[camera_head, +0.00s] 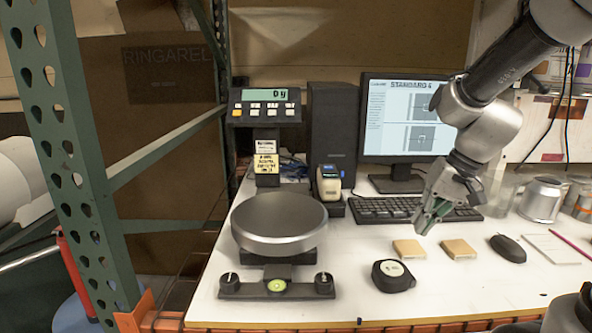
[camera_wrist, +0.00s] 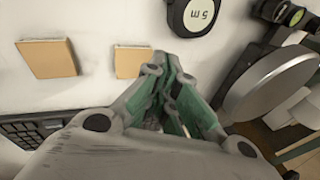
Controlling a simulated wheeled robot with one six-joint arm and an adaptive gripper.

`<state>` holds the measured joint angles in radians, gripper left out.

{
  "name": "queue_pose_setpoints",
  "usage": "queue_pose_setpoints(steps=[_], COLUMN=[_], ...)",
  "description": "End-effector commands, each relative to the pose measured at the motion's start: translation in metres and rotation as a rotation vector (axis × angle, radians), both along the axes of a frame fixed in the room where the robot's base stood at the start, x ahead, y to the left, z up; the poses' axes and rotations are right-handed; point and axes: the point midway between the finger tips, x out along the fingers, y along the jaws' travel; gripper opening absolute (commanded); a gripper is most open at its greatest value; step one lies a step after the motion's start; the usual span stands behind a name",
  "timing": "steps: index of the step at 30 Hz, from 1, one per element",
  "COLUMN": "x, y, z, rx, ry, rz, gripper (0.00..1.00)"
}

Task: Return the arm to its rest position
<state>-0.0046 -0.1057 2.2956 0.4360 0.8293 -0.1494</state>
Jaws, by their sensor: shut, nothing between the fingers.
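My arm (camera_head: 485,120) comes in from the upper right in the head view, and its forearm covers part of the monitor. My gripper (camera_head: 428,222) hangs over the bench in front of the keyboard, pointing down and slightly left. Its green-padded fingers are together and hold nothing. In the wrist view the closed fingertips (camera_wrist: 162,62) show over the white bench, near a small tan block (camera_wrist: 133,61). The gripper appears above the bench; the exact gap cannot be told.
Around it are two tan blocks (camera_head: 409,249), a black tape measure (camera_head: 393,276), a mouse (camera_head: 508,248), the keyboard (camera_head: 385,210), the monitor (camera_head: 402,115) and a metal mug (camera_head: 541,200). A scale with a round pan (camera_head: 279,222) stands left. A green rack post (camera_head: 65,130) rises at far left.

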Motion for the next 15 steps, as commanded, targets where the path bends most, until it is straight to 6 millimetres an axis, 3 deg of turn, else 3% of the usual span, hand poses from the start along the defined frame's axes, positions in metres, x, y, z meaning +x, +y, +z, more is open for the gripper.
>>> queue_pose_setpoints(steps=[3,7,10,15], x=[-0.058,-0.109,-0.132,-0.145], y=[-0.032,-0.065,-0.079,-0.082], z=[0.021,0.040,0.052,0.069], rx=[-0.126,-0.262,-0.328,-0.345], ry=[0.009,-0.026,-0.090,-0.194], rz=[0.031,0.056,0.073,0.061], gripper=[0.00,0.00,0.00,0.00])
